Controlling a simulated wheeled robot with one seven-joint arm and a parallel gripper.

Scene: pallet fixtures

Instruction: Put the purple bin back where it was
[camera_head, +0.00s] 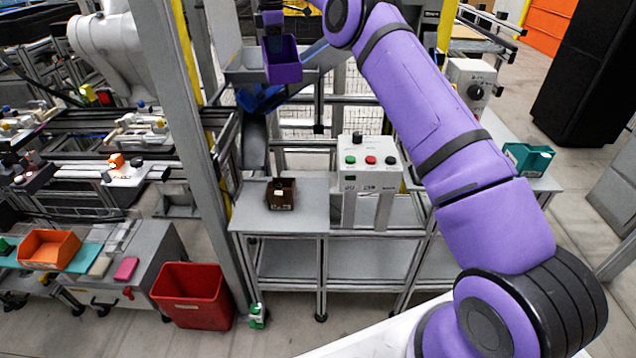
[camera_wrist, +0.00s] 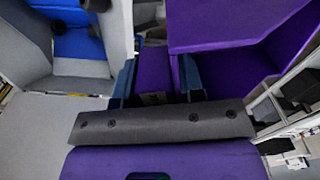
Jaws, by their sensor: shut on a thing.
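The purple bin (camera_head: 283,62) hangs in the air near the top of the head view, upright, with its open top facing up. My gripper (camera_head: 271,22) is above and behind it and shut on its wall. In the wrist view the purple bin (camera_wrist: 235,60) fills the upper right, and my gripper's two dark fingers (camera_wrist: 158,82) are at its wall. The exact contact is partly hidden by the gripper's grey and purple body.
A grey table (camera_head: 300,212) below holds a brown bin (camera_head: 281,193). A control box (camera_head: 368,160) with buttons stands at its right. A teal bin (camera_head: 528,158) sits farther right. A blue bin (camera_head: 262,97) lies by a grey tray. A post (camera_head: 180,130) stands at left, with a red crate (camera_head: 193,295) on the floor.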

